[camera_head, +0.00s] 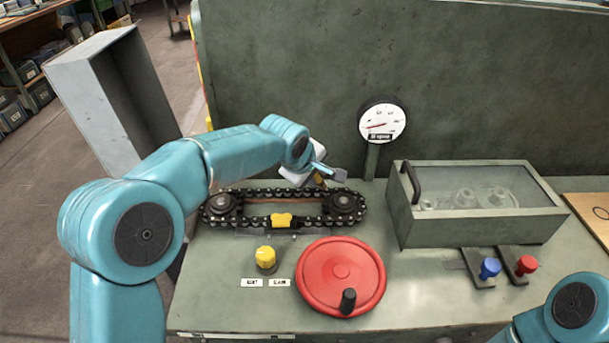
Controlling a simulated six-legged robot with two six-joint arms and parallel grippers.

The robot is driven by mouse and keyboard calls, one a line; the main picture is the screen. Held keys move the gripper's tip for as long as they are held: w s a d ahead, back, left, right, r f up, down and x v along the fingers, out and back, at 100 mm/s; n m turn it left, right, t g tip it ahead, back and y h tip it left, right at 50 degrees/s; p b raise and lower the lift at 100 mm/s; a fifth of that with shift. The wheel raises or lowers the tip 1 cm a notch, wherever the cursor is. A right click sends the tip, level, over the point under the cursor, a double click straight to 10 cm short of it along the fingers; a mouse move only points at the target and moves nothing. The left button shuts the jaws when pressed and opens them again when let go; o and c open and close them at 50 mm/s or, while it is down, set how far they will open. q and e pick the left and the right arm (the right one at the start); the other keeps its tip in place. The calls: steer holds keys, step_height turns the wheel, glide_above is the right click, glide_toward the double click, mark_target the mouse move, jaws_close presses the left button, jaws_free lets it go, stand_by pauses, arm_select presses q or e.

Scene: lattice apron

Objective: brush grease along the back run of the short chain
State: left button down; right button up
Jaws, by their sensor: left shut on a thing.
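The short chain (262,226) is a dark loop around two sprockets, a left one (222,204) and a right one (343,201), lying on the green bench. Its back run passes just below my left gripper in the picture. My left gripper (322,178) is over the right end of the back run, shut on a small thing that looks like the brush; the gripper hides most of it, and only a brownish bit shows. I cannot tell whether it touches the chain. A yellow piece (283,220) sits on the front run. My right gripper is out of view.
A red handwheel (341,264) and a yellow knob (266,257) stand in front of the chain. A round gauge (382,121) rises behind. A clear-lidded box (480,222) and blue (489,267) and red (526,264) levers are to the right.

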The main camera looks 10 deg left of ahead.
arm_select(q)
steer(key=shift+f, duration=0.1)
steer(key=shift+s+a+b, duration=0.15)
steer(key=shift+a+b, duration=0.15)
steer(key=shift+a, duration=0.1)
steer(key=shift+s+a+b, duration=0.2)
steer(key=shift+s+a, duration=0.65)
steer(key=shift+a, duration=2.45)
steer(key=shift+s+a+b, duration=0.25)
steer(key=shift+s+a, duration=0.6)
steer(key=shift+a, duration=2.5)
steer(key=shift+s+a+b, duration=0.2)
steer(key=shift+s+a, duration=0.65)
steer(key=shift+a, duration=2.45)
step_height(320, 180, up, 6)
steer(key=p, duration=0.5)
